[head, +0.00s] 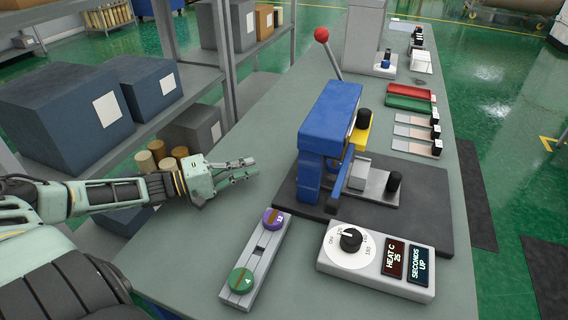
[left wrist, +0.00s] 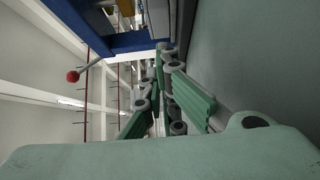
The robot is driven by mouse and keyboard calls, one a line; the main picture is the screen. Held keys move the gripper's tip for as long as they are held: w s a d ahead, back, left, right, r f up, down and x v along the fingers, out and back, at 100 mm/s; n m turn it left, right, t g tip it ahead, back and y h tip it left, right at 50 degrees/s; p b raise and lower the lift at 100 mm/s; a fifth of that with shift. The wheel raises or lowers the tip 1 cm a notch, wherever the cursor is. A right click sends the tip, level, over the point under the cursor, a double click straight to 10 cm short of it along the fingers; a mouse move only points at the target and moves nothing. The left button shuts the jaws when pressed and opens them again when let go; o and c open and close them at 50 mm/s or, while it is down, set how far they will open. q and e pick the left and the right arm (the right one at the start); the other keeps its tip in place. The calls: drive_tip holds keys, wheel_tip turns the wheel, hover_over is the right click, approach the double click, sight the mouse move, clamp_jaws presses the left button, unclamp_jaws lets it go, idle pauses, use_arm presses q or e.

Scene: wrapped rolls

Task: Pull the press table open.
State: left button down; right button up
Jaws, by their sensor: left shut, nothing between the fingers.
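The blue press (head: 329,112) stands on a dark mat (head: 427,210) on the bench, with a red-balled lever (head: 321,35) rising from it. Its press table appears to be the low silver plate (head: 376,192) at its foot, with a black knob (head: 394,181) at the right end. My left gripper (head: 252,167) is shut and empty, left of the press and apart from it, above the bench. In the left wrist view its fingers (left wrist: 165,85) point towards the blue press frame (left wrist: 105,43), and the red ball (left wrist: 73,76) shows too. My right gripper is not in view.
A control box (head: 372,262) with a dial and displays sits in front of the press. A grey slide (head: 257,260) with purple and green buttons lies left of it. Red and green trays (head: 410,98) lie behind. A shelf (head: 222,60) with boxes borders the bench's left side.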

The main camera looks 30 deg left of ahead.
sight(283, 177)
use_arm(q)
drive_tip(key=x, duration=0.6)
drive_tip(key=shift+w+d+b, duration=0.15)
drive_tip(key=shift+w+b, duration=0.15)
drive_tip(key=shift+w+d+p, duration=0.2)
drive_tip(key=shift+d+p, duration=0.05)
drive_tip(key=shift+d, duration=0.35)
drive_tip(key=shift+w+d+p, duration=0.15)
drive_tip(key=shift+d+p, duration=0.05)
drive_tip(key=shift+d, duration=0.45)
drive_tip(key=shift+w+d, duration=0.15)
drive_tip(key=shift+d, duration=0.6)
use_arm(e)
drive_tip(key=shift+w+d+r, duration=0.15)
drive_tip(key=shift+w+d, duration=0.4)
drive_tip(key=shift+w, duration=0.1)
